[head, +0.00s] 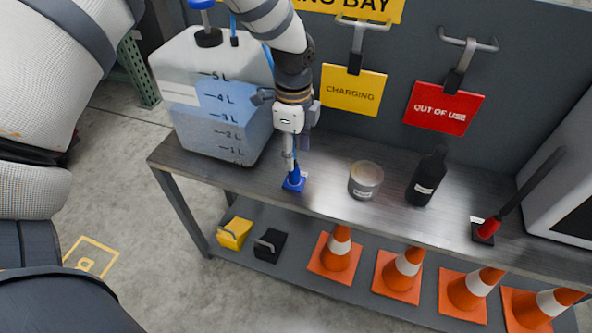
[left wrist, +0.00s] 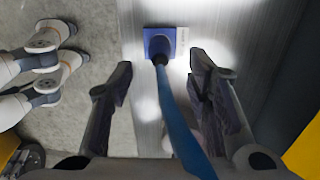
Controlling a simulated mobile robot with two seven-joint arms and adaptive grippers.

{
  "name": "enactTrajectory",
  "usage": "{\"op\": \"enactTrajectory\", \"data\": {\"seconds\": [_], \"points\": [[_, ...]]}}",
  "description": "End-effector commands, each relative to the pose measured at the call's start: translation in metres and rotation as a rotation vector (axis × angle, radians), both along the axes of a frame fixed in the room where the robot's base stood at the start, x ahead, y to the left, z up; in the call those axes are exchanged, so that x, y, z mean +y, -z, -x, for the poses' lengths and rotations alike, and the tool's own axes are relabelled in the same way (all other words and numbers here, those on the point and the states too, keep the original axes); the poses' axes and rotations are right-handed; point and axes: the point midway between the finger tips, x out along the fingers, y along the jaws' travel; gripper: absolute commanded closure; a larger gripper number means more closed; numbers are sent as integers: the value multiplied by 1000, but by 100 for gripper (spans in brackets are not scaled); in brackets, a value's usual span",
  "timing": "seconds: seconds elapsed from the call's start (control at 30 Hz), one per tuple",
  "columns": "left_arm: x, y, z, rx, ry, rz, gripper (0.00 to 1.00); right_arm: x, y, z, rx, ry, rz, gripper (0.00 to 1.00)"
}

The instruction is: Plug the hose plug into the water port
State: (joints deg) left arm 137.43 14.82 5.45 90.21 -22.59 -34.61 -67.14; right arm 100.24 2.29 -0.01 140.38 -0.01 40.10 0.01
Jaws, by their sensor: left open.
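A blue square fitting (head: 293,184) lies on the grey bench top; I take it for the water port or a holder, but cannot tell which. It also shows in the left wrist view (left wrist: 153,37) with a white label beside it. The dark-ended hose plug (left wrist: 160,56) stands at it, with its blue hose running toward the camera; whether it is fully seated I cannot tell. My left gripper (head: 291,163) points down just above the fitting. Its fingers (left wrist: 160,72) are open, one on each side of the hose. My right gripper is not in view.
A water tank (head: 205,135) stands left on the bench (head: 325,189). Yellow (head: 354,90) and red (head: 443,108) signs hang behind. Several cones fill the lower shelf.

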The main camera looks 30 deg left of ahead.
Motion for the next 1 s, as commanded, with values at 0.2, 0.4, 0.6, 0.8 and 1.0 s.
{"op": "enactTrajectory", "data": {"seconds": [0.2, 0.4, 0.6, 0.8, 1.0], "points": [[0, 43, 3, 16, 0, 0, 55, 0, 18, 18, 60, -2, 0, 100], [0, 65, 2, 10, 0, -1, 55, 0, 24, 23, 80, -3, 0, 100], [0, 75, 1, 5, -1, -1, 55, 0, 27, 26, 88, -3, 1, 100], [0, 75, 1, 3, 0, 0, 55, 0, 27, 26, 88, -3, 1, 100], [0, 75, 1, 3, 0, 0, 55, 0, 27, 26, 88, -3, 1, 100]]}}
